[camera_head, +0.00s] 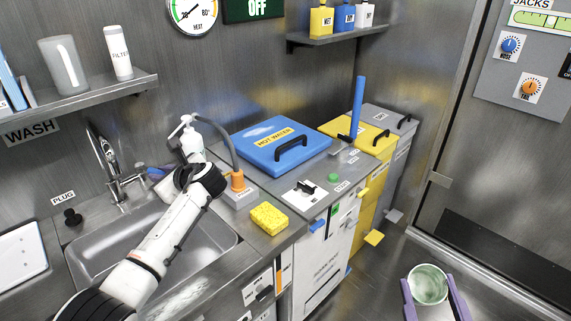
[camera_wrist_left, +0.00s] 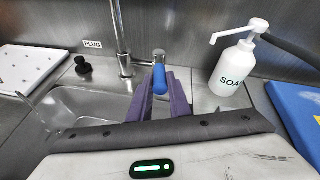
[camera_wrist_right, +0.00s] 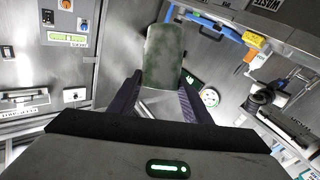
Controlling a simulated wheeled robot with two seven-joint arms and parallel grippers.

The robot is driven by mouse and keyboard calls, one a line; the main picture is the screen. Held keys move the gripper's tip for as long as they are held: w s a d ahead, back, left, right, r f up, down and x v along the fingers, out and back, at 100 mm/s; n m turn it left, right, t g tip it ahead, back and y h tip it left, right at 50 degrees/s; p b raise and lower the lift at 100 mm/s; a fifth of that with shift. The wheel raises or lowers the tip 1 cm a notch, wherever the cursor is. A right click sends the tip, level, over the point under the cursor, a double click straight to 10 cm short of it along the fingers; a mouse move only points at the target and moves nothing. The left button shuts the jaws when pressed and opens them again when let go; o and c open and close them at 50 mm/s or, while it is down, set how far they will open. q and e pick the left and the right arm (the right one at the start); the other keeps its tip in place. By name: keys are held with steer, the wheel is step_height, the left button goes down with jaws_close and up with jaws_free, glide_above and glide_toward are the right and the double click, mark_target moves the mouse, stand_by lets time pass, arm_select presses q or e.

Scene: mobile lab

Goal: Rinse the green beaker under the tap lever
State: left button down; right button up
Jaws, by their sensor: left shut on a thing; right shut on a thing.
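The green beaker (camera_head: 429,284) is pale green and translucent, at the lower right of the head view, out over the floor. My right gripper (camera_wrist_right: 160,84) is shut on it with a purple finger on each side; the beaker's wall also shows in the right wrist view (camera_wrist_right: 164,55). The blue-tipped tap lever (camera_wrist_left: 159,72) stands beside the tap (camera_wrist_left: 122,55). My left gripper (camera_wrist_left: 163,98) is shut on the lever; in the head view my arm hides most of that grip. I see no clear water stream under the spout.
The metal sink (camera_head: 205,238) lies under my left arm. A yellow sponge (camera_head: 269,218), a soap bottle (camera_wrist_left: 233,72) and a blue hot water lid (camera_head: 262,132) are to its right. A black plug (camera_head: 72,216) sits at its left. Floor around the beaker looks clear.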

arm_select(q)
steer(key=shift+f, duration=0.1)
steer(key=c, duration=1.6)
jaws_free()
steer(key=shift+c, duration=0.2)
steer(key=p+v, duration=0.1)
steer(key=v, duration=1.1)
